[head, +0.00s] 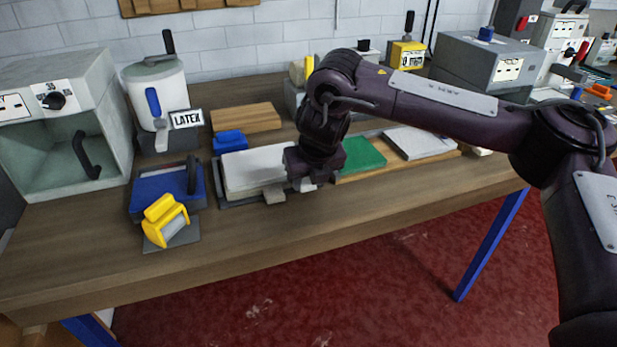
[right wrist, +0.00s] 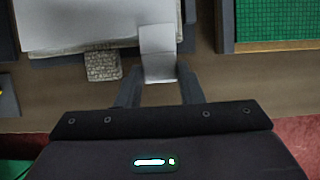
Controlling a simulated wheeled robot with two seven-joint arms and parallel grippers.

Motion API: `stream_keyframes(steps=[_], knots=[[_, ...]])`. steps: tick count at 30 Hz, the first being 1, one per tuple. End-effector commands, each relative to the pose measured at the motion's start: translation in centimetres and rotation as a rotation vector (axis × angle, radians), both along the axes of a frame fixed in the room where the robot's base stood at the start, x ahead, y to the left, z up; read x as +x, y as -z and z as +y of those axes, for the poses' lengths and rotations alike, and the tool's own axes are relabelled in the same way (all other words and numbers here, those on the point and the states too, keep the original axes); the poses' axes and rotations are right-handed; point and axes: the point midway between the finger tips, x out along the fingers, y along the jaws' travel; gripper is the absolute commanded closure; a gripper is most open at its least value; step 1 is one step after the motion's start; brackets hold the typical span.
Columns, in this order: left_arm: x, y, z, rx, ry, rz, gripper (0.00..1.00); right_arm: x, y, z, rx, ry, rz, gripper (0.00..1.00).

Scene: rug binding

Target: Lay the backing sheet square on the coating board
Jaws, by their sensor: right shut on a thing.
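The backing sheet, a white rectangle (head: 255,167), lies over the dark grey coating board (head: 235,203), whose front edge shows below it. The sheet (right wrist: 75,22) fills the upper left of the right wrist view. My right gripper (right wrist: 158,84) is shut on a pale tab (right wrist: 158,50) at the sheet's right front corner. In the head view my right gripper (head: 308,183) is low over the bench and hides that corner. A fuzzy beige tab (right wrist: 103,65) sticks out from under the sheet's front edge. I cannot tell how square the sheet sits. My left gripper is out of view.
A blue tray (head: 165,190) and a yellow roller (head: 165,220) stand left of the board. A green piece (head: 362,155) and a pale grey slab (head: 420,142) lie to the right. A latex pot (head: 155,95) stands behind. The bench front (head: 270,238) is clear.

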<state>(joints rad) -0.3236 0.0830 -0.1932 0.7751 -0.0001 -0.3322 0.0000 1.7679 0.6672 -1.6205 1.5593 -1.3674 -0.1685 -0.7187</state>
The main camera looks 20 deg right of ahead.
Motion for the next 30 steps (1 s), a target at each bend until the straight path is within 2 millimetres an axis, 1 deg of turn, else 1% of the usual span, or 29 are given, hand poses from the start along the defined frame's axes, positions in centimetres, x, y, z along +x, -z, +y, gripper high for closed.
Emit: stream_keyframes(steps=[8, 21, 22, 27, 30], knots=[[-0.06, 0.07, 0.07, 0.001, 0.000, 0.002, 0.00, 0.01, 0.05, 0.00, 0.000, 0.000, -0.001, 0.89], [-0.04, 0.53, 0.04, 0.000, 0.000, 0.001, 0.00, 0.00, 0.93, 0.01, 0.001, 0.000, 0.000, 0.89], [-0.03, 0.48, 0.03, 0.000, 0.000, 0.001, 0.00, 0.01, 0.87, 0.01, 0.001, 0.000, 0.000, 0.64], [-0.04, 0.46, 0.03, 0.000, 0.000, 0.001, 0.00, 0.01, 0.84, 0.00, 0.000, 0.000, 0.000, 0.41], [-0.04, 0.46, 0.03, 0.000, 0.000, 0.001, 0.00, 0.01, 0.84, 0.00, 0.000, 0.000, 0.000, 0.41]])
